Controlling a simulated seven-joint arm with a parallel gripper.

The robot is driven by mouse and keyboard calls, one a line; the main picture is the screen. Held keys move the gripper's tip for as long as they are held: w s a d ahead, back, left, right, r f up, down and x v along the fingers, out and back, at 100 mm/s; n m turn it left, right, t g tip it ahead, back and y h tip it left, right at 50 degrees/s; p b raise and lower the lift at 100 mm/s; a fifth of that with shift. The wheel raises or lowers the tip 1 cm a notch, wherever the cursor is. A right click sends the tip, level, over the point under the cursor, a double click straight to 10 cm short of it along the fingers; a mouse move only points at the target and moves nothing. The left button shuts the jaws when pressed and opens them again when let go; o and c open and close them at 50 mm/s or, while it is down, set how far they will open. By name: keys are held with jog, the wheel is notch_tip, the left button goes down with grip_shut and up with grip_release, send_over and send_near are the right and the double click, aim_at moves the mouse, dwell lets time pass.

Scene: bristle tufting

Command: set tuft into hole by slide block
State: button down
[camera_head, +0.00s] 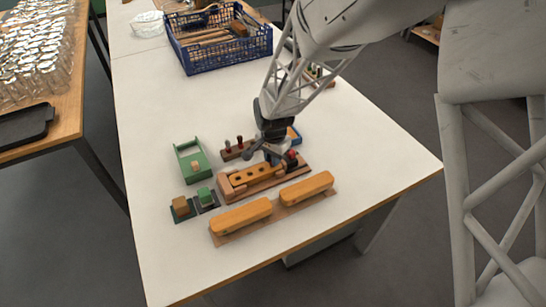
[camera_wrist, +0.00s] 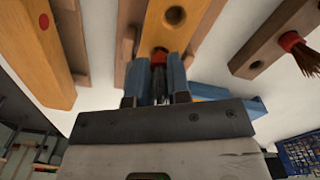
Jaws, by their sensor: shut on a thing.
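The wooden block with a row of holes (camera_head: 250,180) lies on a brown base in the middle of the work area. It also shows in the wrist view (camera_wrist: 185,32), with one open hole clear of my fingers. My gripper (camera_wrist: 157,85) has blue fingers shut on a dark-bristled tuft (camera_wrist: 158,76). The tuft's red collar points to the block's near end. I cannot tell how deep it sits in a hole. My gripper (camera_head: 275,158) is over the block's right part in the head view. Another red-collared tuft (camera_wrist: 298,45) stands in a brown holder (camera_wrist: 262,35).
Two orange rounded bars (camera_head: 240,217) lie on a brown board in front. A green tray (camera_head: 188,168) and dark tiles with small blocks (camera_head: 180,217) are at left. A blue crate (camera_head: 215,58) stands at the back. The white table (camera_head: 155,110) is clear between them.

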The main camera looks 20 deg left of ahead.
jog(key=shift+f, duration=0.25)
dwell(0.5)
jog(key=c, duration=1)
grip_release()
jog(key=shift+o, duration=0.5)
jog(key=o, duration=0.3)
jog(key=shift+r, duration=0.15)
jog(key=shift+r, duration=3.35)
